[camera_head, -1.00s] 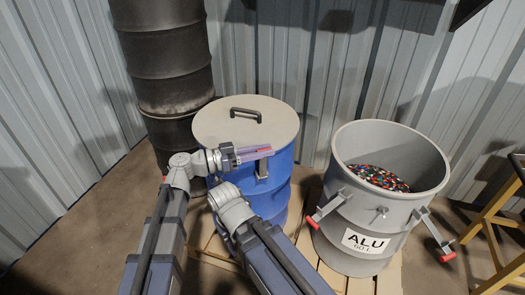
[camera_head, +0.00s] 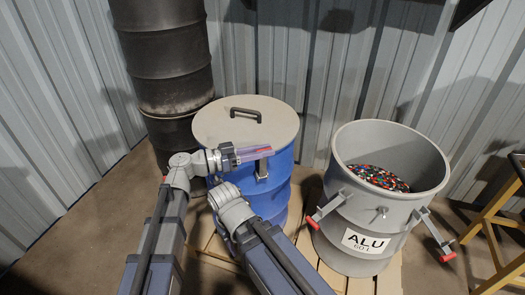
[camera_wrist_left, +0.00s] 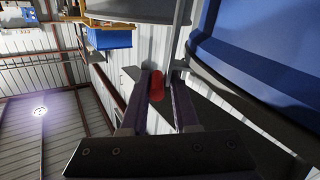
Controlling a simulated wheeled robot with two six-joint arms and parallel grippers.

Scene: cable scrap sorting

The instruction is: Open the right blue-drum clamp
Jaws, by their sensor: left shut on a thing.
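The blue drum (camera_head: 277,188) stands upright with its grey lid (camera_head: 225,120) on; the lid has a black handle. A metal clamp (camera_head: 262,170) shows on the drum's front side, just below the lid rim. My left gripper (camera_head: 258,153) reaches in from the left, in front of the rim, and is shut on the red grip of the clamp lever. In the left wrist view the red grip (camera_wrist_left: 157,85) sits between the fingers, with the blue drum (camera_wrist_left: 268,45) at upper right. The rest of the lever is largely hidden.
A grey drum marked ALU (camera_head: 340,208) stands open at the right, holding coloured scrap (camera_head: 378,177), its red-tipped clamps hanging outward. Dark stacked drums (camera_head: 165,75) stand behind left. A yellow stand (camera_head: 492,240) is at far right. A wooden pallet (camera_head: 330,277) lies under the drums.

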